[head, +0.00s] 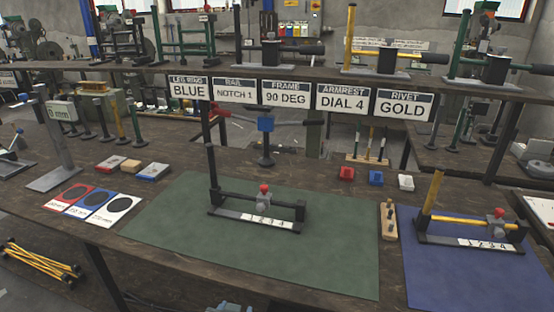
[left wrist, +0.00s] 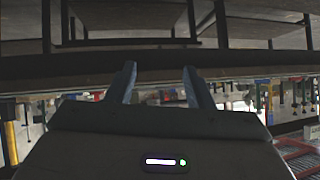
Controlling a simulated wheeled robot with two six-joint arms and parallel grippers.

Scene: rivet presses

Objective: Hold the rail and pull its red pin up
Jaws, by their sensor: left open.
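A black rail (head: 238,196) lies across a stand on the green mat (head: 190,260), with a tall black post at its left end. A grey slider (head: 264,200) sits around the rail near its middle, with a red pin (head: 264,188) on top. A white number strip (head: 257,219) runs along the front of the stand. My left gripper (left wrist: 160,78) shows only in the left wrist view, open with nothing between its fingers. The rail cannot be made out there. My right gripper is in neither view.
A similar yellow rail (head: 462,220) with its own red pin stands on the blue mat (head: 450,280) at the right. A wooden block with pegs (head: 388,220) stands between the mats. Signs (head: 234,90) hang from the shelf behind. The green mat's front is clear.

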